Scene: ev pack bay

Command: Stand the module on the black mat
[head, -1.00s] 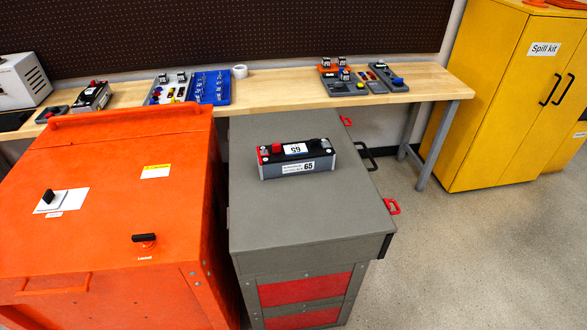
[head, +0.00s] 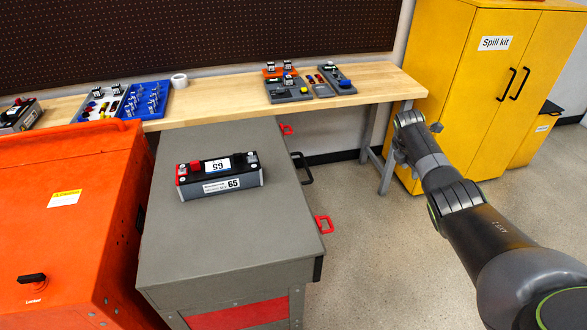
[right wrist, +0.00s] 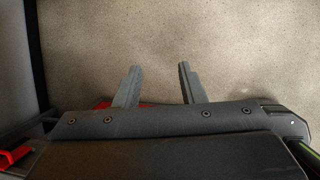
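The module (head: 218,181), a dark block with red and black end caps and labels reading 65, lies on the grey cart top (head: 185,235). My right gripper (head: 416,120) is stretched out to the right of the cart, well apart from the module. In the right wrist view the two fingers (right wrist: 157,80) are spread with only bare floor between them. My left gripper is not in view. No black mat can be made out now; in the earlier head view a flat black patch shows at the bench's far left.
An orange cabinet (head: 90,225) stands left of the cart. Behind is a wooden bench (head: 220,103) with a blue rack (head: 147,100), a tape roll (head: 179,80) and small trays. A yellow spill kit cabinet (head: 480,85) stands at the back right. Floor right of the cart is open.

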